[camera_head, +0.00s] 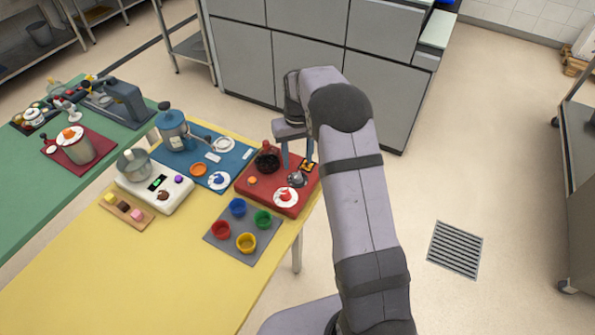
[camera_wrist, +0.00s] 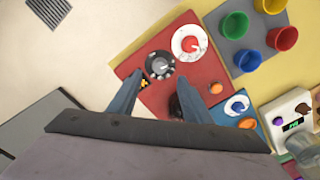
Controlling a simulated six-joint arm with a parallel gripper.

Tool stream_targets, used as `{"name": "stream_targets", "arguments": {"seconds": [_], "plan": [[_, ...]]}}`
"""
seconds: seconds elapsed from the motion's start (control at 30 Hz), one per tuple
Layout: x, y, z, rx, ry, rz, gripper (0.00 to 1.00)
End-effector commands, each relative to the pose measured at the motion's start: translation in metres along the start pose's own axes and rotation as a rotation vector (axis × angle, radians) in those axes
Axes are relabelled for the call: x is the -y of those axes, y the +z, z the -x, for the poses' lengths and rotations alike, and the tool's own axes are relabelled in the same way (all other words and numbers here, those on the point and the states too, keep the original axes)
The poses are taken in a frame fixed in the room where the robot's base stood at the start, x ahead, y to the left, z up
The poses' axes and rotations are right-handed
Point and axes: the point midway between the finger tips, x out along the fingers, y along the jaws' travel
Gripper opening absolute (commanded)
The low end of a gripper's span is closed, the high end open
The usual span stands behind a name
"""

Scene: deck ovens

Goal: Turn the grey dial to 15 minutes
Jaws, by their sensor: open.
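The grey dial (camera_head: 297,179) sits on the red box (camera_head: 263,203), beside a red dial on a white face (camera_head: 286,195). In the wrist view the grey dial (camera_wrist: 160,64) is a dark round knob with light marks around it. The marks are too small to read. My gripper (camera_head: 297,161) is open, fingers pointing down over the red box. In the wrist view the gripper (camera_wrist: 161,80) has its fingertips apart, just short of the grey dial, with nothing between them. I cannot tell the height of the tips above the box.
A dark knob (camera_head: 267,160), an orange button (camera_head: 252,180) and a yellow-and-black label (camera_head: 308,166) are also on the box. A grey mat (camera_head: 215,240) with several coloured cups lies in front. A blue mat (camera_head: 236,160) and white scale (camera_head: 172,200) are left.

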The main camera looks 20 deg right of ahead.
Motion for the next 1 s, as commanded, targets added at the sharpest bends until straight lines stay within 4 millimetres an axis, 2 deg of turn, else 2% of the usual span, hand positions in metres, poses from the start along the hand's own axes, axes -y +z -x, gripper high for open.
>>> {"name": "stream_targets", "arguments": {"seconds": [0.53, 0.7, 0.97, 1.0], "plan": [[0.0, 0.001, -0.059, 0.003, 0.0, 0.0, 0.45], [0.0, 0.001, -0.067, 0.001, 0.0, 0.0, 0.45], [0.0, 0.001, -0.068, 0.0, 0.0, 0.0, 0.45], [0.0, 0.001, -0.068, 0.0, 0.0, 0.0, 0.35]]}}
